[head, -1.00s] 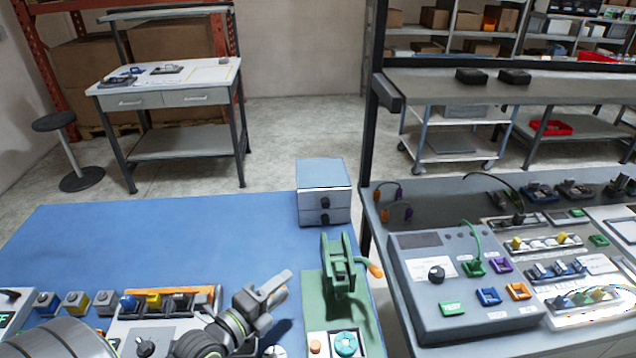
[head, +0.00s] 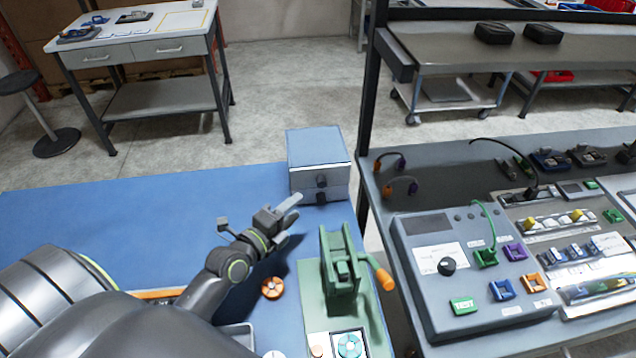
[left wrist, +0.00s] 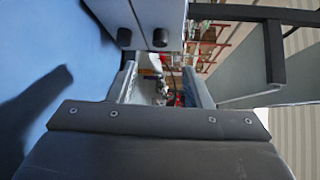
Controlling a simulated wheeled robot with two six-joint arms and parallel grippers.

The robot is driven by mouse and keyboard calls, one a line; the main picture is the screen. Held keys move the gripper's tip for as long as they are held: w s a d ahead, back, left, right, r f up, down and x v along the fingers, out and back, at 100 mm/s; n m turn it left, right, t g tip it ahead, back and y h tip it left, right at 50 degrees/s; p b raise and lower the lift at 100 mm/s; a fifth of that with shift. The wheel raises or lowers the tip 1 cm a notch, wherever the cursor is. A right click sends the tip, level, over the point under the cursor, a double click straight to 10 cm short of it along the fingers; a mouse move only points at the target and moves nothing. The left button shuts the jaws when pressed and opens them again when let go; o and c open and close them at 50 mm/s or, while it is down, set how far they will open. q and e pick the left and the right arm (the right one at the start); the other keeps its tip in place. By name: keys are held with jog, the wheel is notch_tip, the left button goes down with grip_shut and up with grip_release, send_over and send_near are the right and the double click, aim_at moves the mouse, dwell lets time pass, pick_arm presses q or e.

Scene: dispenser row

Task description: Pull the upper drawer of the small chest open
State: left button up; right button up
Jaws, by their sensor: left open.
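The small chest (head: 318,148) stands at the far right corner of the blue table, a grey box with two drawers, both looking shut. The upper drawer's dark knob (head: 321,181) sits above the lower drawer's knob (head: 321,198). My left gripper (head: 291,214) is open and empty, in front of the chest and a little left of the knobs, apart from them. In the left wrist view the picture is turned sideways; the upper knob (left wrist: 160,38) lies beyond the gap between the open fingers (left wrist: 162,88), with the lower knob (left wrist: 124,38) to its left. My right gripper is out of view.
A green fixture (head: 342,275) with an orange-tipped lever stands close right of my left gripper. An orange round part (head: 272,288) lies on the table. A dark post (head: 367,110) and a bench with a control box (head: 470,265) stand right. Left of the chest, the blue table (head: 150,215) is clear.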

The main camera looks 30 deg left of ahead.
aim_at(320, 185)
pick_arm(q)
jog(key=w, duration=0.3)
jog(key=w+p, duration=0.1)
jog(key=w, duration=0.2)
jog(key=w+d+f, duration=0.1)
jog(key=w, duration=0.1)
jog(key=shift+w, duration=0.4)
jog(key=shift+w+d+f+p, duration=0.15)
jog(key=shift+w+p, duration=0.15)
jog(key=shift+w, duration=0.45)
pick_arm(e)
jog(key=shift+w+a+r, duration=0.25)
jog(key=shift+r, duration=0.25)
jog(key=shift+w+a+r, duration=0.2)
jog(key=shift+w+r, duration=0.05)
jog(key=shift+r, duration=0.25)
pick_arm(q)
grip_shut()
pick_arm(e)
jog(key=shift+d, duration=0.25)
pick_arm(q)
jog(key=shift+s, duration=0.1)
